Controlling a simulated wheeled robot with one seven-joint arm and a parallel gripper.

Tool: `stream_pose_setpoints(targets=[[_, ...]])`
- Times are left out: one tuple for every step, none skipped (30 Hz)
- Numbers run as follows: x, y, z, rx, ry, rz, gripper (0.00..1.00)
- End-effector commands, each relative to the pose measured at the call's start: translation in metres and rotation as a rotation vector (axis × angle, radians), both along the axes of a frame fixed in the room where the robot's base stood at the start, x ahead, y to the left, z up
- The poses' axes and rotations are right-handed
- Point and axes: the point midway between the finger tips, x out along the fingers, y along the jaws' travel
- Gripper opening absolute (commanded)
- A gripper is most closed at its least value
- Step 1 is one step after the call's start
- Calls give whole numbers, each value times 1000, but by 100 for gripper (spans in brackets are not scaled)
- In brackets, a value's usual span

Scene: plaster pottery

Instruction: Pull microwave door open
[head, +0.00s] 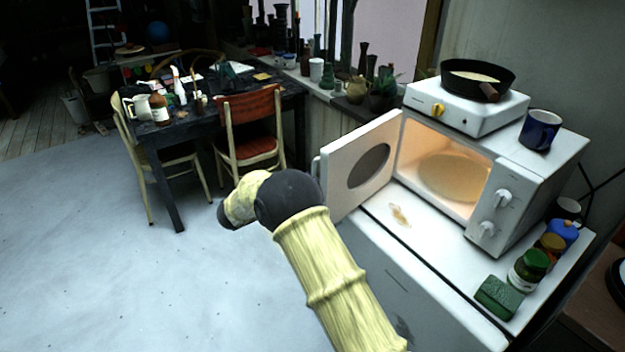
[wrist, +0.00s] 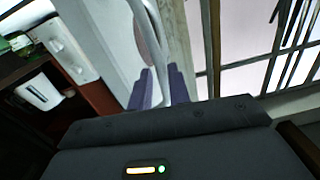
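The white microwave (head: 517,205) stands on a white cabinet at the right of the head view, its lit inside showing. Its door (head: 345,180) stands wide open, swung out to the left. The door handle (head: 316,168) is on the door's outer left edge; it also shows in the wrist view (wrist: 144,35) as a pale curved bar. My gripper (wrist: 160,82) has its two purple fingers on either side of the handle, close against it, and appears shut on it. The fingers are hidden in the head view; my yellow-sleeved arm shows there.
A hot plate (head: 480,112) with a black pan and a blue mug (head: 540,130) sit on the microwave. Jars (head: 528,270) and a green block (head: 497,297) lie on the cabinet top (head: 440,250). A table with chairs (head: 250,125) stands behind left. The floor at left is clear.

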Motion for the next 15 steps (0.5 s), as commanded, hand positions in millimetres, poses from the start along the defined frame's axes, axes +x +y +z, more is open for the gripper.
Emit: stream_pose_setpoints(targets=[[-5, 10, -1, 0, -1, 3, 19], [-9, 15, -1, 1, 0, 3, 19], [-13, 22, -1, 1, 0, 3, 19], [-17, 27, -1, 1, 0, 3, 19], [-20, 32, -1, 1, 0, 3, 19], [-24, 38, -1, 1, 0, 3, 19], [-28, 43, -1, 1, 0, 2, 19], [-31, 48, -1, 1, 0, 2, 19], [-35, 55, -1, 1, 0, 2, 19], [-39, 60, -1, 0, -1, 2, 19], [-42, 65, -1, 1, 0, 2, 19], [-46, 71, -1, 2, 1, 2, 19], [-50, 77, -1, 1, 0, 2, 19], [-53, 82, -2, 1, 0, 2, 19], [-57, 88, -2, 2, 1, 2, 19]])
